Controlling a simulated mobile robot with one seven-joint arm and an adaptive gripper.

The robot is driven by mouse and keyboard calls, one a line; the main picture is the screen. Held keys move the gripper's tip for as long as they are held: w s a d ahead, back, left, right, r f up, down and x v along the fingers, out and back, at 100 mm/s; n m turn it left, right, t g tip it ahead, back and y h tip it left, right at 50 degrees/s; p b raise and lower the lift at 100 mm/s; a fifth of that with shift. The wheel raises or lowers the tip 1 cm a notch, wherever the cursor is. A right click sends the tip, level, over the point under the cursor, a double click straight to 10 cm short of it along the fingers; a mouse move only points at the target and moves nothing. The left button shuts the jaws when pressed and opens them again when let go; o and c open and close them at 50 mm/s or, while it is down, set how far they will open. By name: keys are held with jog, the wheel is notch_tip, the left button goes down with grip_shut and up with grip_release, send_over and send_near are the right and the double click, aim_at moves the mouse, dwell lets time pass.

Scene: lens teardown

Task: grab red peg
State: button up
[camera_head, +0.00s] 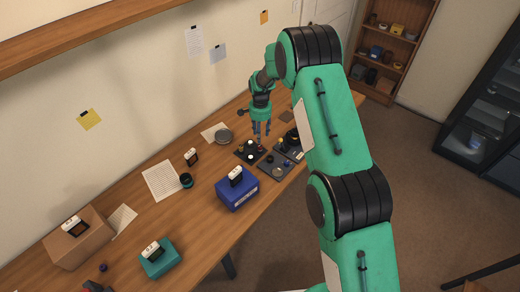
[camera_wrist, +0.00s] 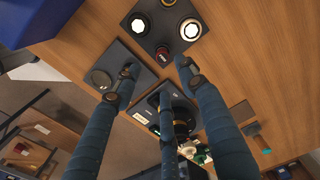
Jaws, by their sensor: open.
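A small red peg (camera_wrist: 163,54) stands at the corner of a dark plate (camera_wrist: 150,42) in the wrist view. The same plate also holds two white-topped round parts (camera_wrist: 189,30). My gripper (camera_wrist: 160,78) has its blue fingers spread apart, with nothing between them. The red peg lies just past the fingertips, close to the gap between the two outer ones. In the head view my gripper (camera_head: 261,132) points down over the dark plates at the far part of the bench. The peg is too small to make out clearly there.
Another dark plate (camera_wrist: 118,62) with a round disc sits beside the first, and a third holds a large black lens part (camera_wrist: 183,118). A blue box (camera_head: 237,190) stands at the bench's near edge. Bare wood (camera_head: 208,215) shows left of it.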

send_over(260, 146)
jog(key=shift+s+f, duration=0.1)
jog(key=shift+f, duration=2.2)
jog(key=shift+f, duration=0.1)
jog(key=shift+w+f, duration=0.2)
jog(key=shift+f, duration=2.35)
grip_shut()
